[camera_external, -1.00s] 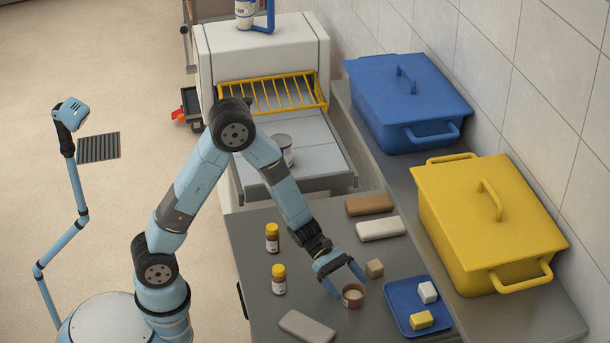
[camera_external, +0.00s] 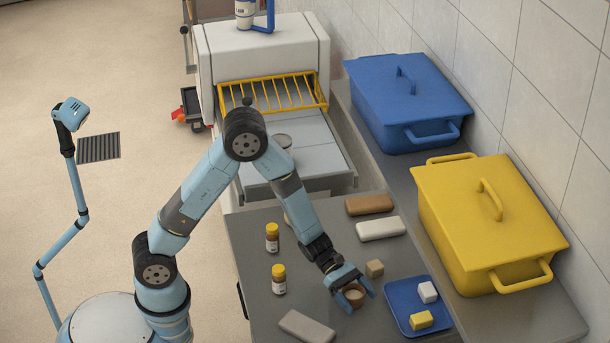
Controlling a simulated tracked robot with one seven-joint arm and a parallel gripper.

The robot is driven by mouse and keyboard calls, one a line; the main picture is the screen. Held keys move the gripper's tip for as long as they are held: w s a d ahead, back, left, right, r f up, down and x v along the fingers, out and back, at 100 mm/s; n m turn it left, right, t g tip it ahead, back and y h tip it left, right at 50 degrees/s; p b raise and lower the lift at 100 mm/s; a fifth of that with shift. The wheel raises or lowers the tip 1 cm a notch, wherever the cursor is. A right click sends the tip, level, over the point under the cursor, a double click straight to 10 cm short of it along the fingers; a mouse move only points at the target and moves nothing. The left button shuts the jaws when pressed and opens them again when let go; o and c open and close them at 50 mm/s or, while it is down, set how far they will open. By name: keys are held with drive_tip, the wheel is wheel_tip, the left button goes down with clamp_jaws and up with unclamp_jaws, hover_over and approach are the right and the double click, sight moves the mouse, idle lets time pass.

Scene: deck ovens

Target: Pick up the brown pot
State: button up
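The brown pot (camera_external: 354,298) is a small round tub with a pale top, standing on the grey worktop (camera_external: 330,223) left of the blue tray. My gripper (camera_external: 356,300) is low over the worktop with its fingers apart. One finger is at the left of the pot and the other at its right, so the pot sits between them. I cannot tell whether either finger touches it. The near side of the pot stays visible; its far side is partly hidden by my gripper.
A beige cube (camera_external: 374,268) stands close behind my gripper. The blue tray (camera_external: 398,293) holds a white and a yellow block. Two yellow-capped bottles (camera_external: 272,238) stand at the left, and a grey-beige bar (camera_external: 307,326) lies at the front. Brown (camera_external: 369,204) and white bars (camera_external: 381,229) lie behind.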

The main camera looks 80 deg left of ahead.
drive_tip(key=c, duration=0.9)
drive_tip(key=shift+r, duration=0.6)
drive_tip(key=s+a+r, duration=0.1)
drive_tip(key=s+r, duration=0.3)
drive_tip(key=s+a+r, duration=0.1)
drive_tip(key=s+r, duration=0.3)
drive_tip(key=s, duration=0.1)
drive_tip(key=s+a+r, duration=0.2)
drive_tip(key=s+r, duration=0.1)
drive_tip(key=s, duration=0.1)
drive_tip(key=shift+s+r, duration=0.2)
drive_tip(key=shift+r, duration=0.2)
